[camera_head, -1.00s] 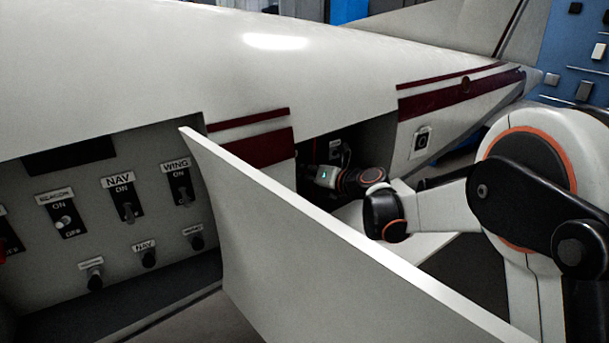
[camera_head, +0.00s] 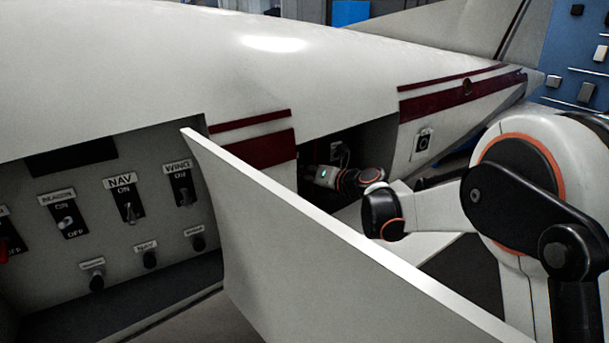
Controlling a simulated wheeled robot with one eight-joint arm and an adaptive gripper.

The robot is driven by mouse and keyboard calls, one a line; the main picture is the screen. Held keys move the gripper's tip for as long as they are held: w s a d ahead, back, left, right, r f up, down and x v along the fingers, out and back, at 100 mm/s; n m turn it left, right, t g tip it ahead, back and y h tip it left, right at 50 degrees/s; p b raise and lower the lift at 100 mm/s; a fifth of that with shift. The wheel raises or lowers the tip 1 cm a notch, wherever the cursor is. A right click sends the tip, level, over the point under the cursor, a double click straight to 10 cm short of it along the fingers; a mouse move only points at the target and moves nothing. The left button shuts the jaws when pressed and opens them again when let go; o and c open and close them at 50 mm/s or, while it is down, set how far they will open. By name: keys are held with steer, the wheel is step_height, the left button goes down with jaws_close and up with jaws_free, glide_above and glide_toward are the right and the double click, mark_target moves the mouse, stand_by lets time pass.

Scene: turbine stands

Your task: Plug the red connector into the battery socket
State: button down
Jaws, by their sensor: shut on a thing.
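My gripper (camera_head: 313,174) is inside the dark open bay (camera_head: 372,142) in the side of the white fuselage, reached from the right by my arm. Its fingers are small and dark here, close to the bay's left edge. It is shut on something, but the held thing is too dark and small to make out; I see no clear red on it. A small pale label and dark fitting (camera_head: 337,153) show on the bay's back wall just above and right of the gripper. I cannot tell whether this is the battery socket, or whether anything touches it.
At left is a switch panel (camera_head: 150,222) with several labelled switches and knobs. A small plate with a round black fitting (camera_head: 422,142) sits on the fuselage right of the bay.

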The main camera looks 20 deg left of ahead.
mark_target(306, 173)
steer(key=shift+w+a+r, duration=0.25)
steer(key=c, duration=1.3)
jaws_free()
steer(key=shift+a+f, duration=0.1)
steer(key=shift+a, duration=0.05)
steer(key=shift+o, duration=0.5)
steer(key=shift+w+a+f, duration=0.1)
steer(key=shift+a+f, duration=0.05)
steer(key=shift+d, duration=0.2)
steer(key=shift+o, duration=0.8)
steer(key=shift+p+v, duration=0.4)
steer(key=shift+v, duration=3.2)
